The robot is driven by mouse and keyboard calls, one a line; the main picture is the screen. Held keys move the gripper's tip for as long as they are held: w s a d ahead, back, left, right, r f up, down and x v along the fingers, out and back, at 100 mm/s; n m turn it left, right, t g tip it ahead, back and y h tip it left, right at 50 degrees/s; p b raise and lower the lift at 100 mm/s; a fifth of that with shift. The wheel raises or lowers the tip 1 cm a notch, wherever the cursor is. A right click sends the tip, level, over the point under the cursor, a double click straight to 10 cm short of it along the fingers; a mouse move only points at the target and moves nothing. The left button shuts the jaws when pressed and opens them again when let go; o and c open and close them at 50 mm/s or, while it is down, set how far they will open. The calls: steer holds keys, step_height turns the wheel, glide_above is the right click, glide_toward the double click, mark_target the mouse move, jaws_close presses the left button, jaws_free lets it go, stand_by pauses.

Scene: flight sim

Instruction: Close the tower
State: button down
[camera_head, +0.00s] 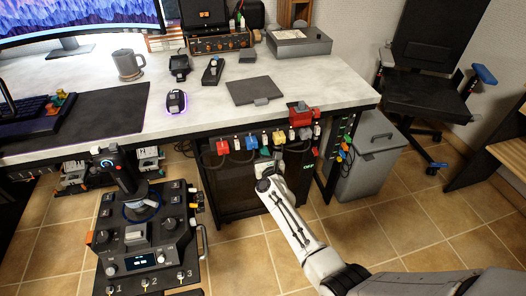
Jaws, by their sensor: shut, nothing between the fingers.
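The tower (240,200) is a dark box under the front of the desk, with a dark front face and a small green display at its upper right. I cannot tell how far its door or panel stands open. My gripper (269,166) is shut and empty, close to the upper part of the tower's front. My white arm reaches up to it from the lower right and hides part of the tower.
Several coloured switches or plugs (250,142) line the desk's front edge above the tower. A control box with a joystick (126,176) stands at the left. A grey bin (370,160) and an office chair (424,90) are at the right. Tiled floor lies free in front.

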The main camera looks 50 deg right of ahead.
steer(key=p+v, duration=0.2)
steer(key=v, duration=0.9)
steer(key=shift+p, duration=0.3)
steer(key=shift+a, duration=0.2)
steer(key=a+n+y, duration=1)
steer(key=a+n, duration=0.3)
steer(key=n, duration=0.4)
steer(key=s+a+f+n+g+y, duration=0.1)
steer(key=s+a+n+g+y, duration=0.2)
steer(key=s+a+n+g, duration=0.65)
steer(key=s+d+r+n+g+h, duration=0.1)
steer(key=s+d+n+g+h, duration=0.15)
steer(key=s+n, duration=0.6)
steer(key=s+d+r+n+g+h, duration=0.1)
steer(key=s+d+r+n+g, duration=0.15)
steer(key=s+n, duration=0.55)
step_height(320, 180, up, 14)
steer(key=s+p, duration=0.1)
steer(key=p, duration=1.3)
steer(key=shift+s+m, duration=0.2)
steer(key=shift+m, duration=0.1)
